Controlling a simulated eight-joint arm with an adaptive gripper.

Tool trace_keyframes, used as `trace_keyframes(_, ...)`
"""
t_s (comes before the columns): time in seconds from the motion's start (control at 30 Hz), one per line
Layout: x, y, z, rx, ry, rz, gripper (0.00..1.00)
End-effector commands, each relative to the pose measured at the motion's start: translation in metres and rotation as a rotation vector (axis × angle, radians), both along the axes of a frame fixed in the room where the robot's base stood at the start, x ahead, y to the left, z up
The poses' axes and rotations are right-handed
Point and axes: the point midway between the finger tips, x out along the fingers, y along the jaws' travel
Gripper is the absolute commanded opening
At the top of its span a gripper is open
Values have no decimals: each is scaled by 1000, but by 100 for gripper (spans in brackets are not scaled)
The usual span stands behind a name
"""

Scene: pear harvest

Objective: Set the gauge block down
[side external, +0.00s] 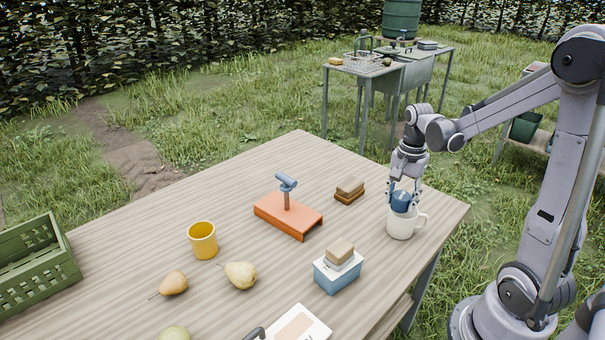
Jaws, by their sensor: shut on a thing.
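My gripper (403,190) points down at the right side of the table. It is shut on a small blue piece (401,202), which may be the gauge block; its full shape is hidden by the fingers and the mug. The blue piece is at the mouth of a white mug (402,225). I cannot tell whether it is inside the mug, above it or behind its rim. The mug stands upright with its handle to the right.
A brown sponge-like block (349,190) lies left of the mug. A blue-and-white box (338,274) carries a tan block (340,251). A yellow cup (203,240), pears (241,275) and a green crate (40,262) are farther left.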

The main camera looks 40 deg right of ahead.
Motion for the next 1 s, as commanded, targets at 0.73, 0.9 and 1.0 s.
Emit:
trace_keyframes(0.73,83,76,-68,0,0,2,13)
trace_keyframes(0.9,84,76,-85,0,0,1,13)
trace_keyframes(1.0,84,76,-96,0,0,1,13)
